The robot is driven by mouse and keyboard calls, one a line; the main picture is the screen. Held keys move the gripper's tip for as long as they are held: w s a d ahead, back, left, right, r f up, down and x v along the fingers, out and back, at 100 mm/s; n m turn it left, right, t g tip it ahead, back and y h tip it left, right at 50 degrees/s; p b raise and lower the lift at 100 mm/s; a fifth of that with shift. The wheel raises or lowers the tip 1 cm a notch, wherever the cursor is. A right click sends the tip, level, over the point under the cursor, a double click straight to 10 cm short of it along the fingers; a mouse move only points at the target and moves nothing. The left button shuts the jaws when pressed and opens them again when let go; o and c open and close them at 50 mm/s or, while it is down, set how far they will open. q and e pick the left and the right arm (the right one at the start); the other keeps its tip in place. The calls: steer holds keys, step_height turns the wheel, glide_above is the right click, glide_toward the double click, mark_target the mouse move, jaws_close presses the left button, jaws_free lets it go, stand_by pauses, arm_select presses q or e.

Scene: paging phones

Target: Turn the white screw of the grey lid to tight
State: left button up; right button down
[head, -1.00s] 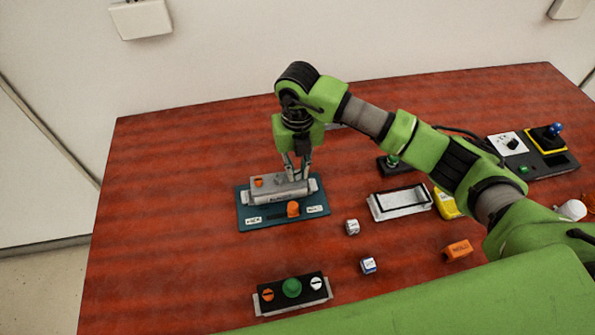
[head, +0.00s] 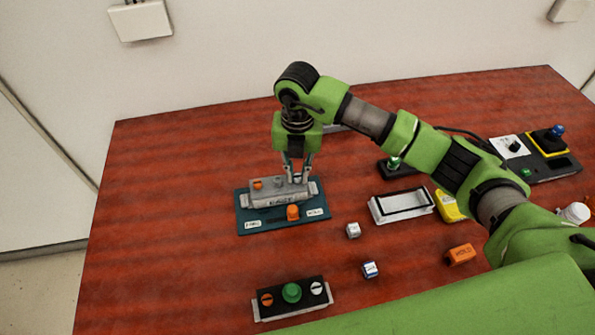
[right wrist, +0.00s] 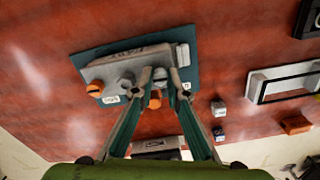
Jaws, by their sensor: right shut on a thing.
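The grey lid (head: 266,197) sits on a grey case on a teal board (head: 250,228) at the left of the table. It bears an orange screw (head: 257,184), a grey knob (head: 278,182) and, at its right end, the white screw (right wrist: 160,75). My right gripper (head: 297,179) points down over that right end. In the right wrist view its fingertips (right wrist: 159,76) are shut on the white screw from both sides, hiding part of it. Whether the screw is tight cannot be told. My left gripper is not in view.
An orange block (head: 293,212) stands on the board's front. A black panel (head: 275,308) with orange, green and white parts lies near the front edge. An open white frame (head: 402,204), small white cubes (head: 353,230) and an orange box (head: 460,254) lie to the right. The table's left side is clear.

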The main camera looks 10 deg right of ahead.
mark_target(297, 176)
steer(key=c, duration=2)
jaws_free()
step_height(297, 176, up, 12)
steer(key=shift+r, duration=0.1)
